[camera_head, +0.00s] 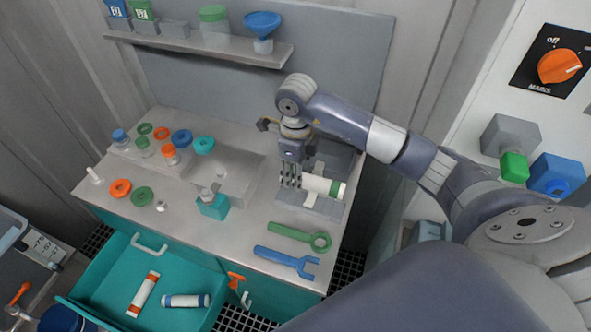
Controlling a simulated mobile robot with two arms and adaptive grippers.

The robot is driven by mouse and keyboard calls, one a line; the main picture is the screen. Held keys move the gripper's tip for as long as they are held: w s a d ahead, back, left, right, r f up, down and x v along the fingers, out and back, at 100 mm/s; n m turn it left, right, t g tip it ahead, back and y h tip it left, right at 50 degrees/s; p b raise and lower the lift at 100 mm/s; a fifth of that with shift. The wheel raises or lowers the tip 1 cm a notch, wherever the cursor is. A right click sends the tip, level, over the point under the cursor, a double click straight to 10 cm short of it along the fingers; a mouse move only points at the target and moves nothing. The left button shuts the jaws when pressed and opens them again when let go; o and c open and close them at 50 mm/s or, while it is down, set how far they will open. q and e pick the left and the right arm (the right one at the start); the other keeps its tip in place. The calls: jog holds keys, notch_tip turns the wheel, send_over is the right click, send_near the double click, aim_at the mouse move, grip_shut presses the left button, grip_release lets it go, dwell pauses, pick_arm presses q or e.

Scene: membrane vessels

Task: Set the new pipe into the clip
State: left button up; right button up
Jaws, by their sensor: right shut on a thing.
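A white pipe (322,185) with a green band near its right end lies roughly level at the right side of the bench. My right gripper (290,180) comes down from above and is shut on the pipe near its left end. The grey clip fixture (318,204) is directly under the pipe, with pale parts showing below and behind it. The gripper hides the pipe's left end, and I cannot tell whether the pipe touches the clip or hangs just above it. My left gripper is out of view.
A green wrench (298,236) and a blue wrench (284,260) lie in front of the fixture. An open teal drawer (118,258) holds an orange-banded pipe (143,294) and a blue-banded pipe (186,301). Several jars and rings stand at the bench's left. A shelf (230,47) runs behind.

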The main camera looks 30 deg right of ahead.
aim_at(295, 197)
jog(key=shift+w+d+f+b, duration=0.1)
jog(key=shift+w+f+b, duration=0.05)
jog(key=shift+f, duration=0.3)
jog(key=shift+w+d+f+b, duration=0.1)
jog(key=shift+w+f+b, duration=0.05)
jog(key=shift+f, duration=0.25)
jog(key=shift+s+a+f+b, duration=0.15)
jog(key=shift+a+f+b, duration=0.1)
jog(key=shift+f+b, duration=0.5)
jog(key=shift+d+f+b, duration=0.1)
jog(key=shift+f+b, duration=0.4)
jog(key=shift+f, duration=0.7)
jog(key=shift+f+b, duration=0.55)
jog(key=shift+f, duration=0.05)
jog(key=shift+f, duration=0.15)
jog(key=o, duration=1.1)
jog(key=shift+o, duration=0.2)
